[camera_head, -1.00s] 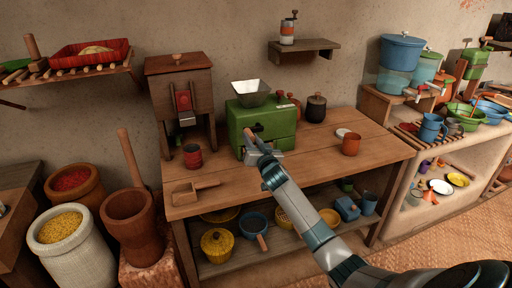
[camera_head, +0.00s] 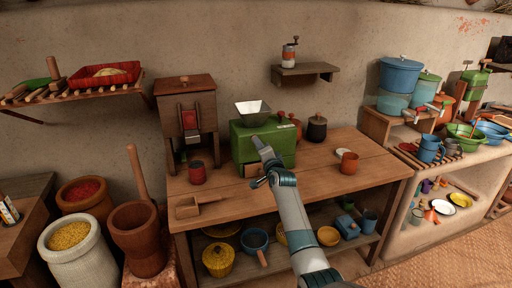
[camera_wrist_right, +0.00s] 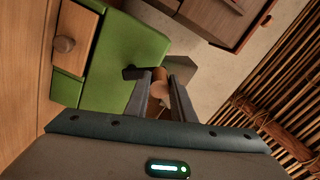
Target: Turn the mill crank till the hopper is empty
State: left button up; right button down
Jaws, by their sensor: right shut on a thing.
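The green mill (camera_head: 280,143) stands on the wooden table against the wall. Its pale metal hopper (camera_head: 253,110) sits on top; from here I cannot tell what is inside it. My right gripper (camera_head: 262,147) is at the mill's front face. In the wrist view, my right gripper (camera_wrist_right: 159,88) is shut on the round wooden handle of the crank (camera_wrist_right: 160,75), with a dark crank arm end beside the fingers. The mill's wooden drawer (camera_wrist_right: 75,35) with a round knob shows in the wrist view, closed as far as I can see. My left gripper is not in view.
A red cup (camera_head: 197,172) and a wooden scoop (camera_head: 195,206) are on the table at left. An orange cup (camera_head: 349,163) is at right, and a dark jar (camera_head: 317,129) stands behind. A tall wooden dispenser (camera_head: 187,115) stands left of the mill.

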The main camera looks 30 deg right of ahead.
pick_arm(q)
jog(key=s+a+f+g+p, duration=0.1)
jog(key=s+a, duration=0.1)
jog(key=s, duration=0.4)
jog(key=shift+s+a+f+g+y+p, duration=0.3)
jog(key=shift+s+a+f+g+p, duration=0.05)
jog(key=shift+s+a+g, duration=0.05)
pick_arm(e)
jog(key=shift+s+d+r+m, duration=0.15)
jog(key=shift+d+m, duration=0.35)
jog(key=shift+m, duration=0.55)
jog(key=shift+s+d+r+m, duration=0.15)
jog(key=shift+d+m, duration=0.4)
jog(key=shift+m, duration=0.55)
jog(key=shift+s+d+r+m, duration=0.1)
jog(key=shift+d+r+m, duration=0.3)
jog(key=shift+m, duration=0.65)
jog(key=shift+d+f, duration=0.1)
jog(key=shift+f, duration=0.05)
jog(key=c, duration=1.5)
grip_release()
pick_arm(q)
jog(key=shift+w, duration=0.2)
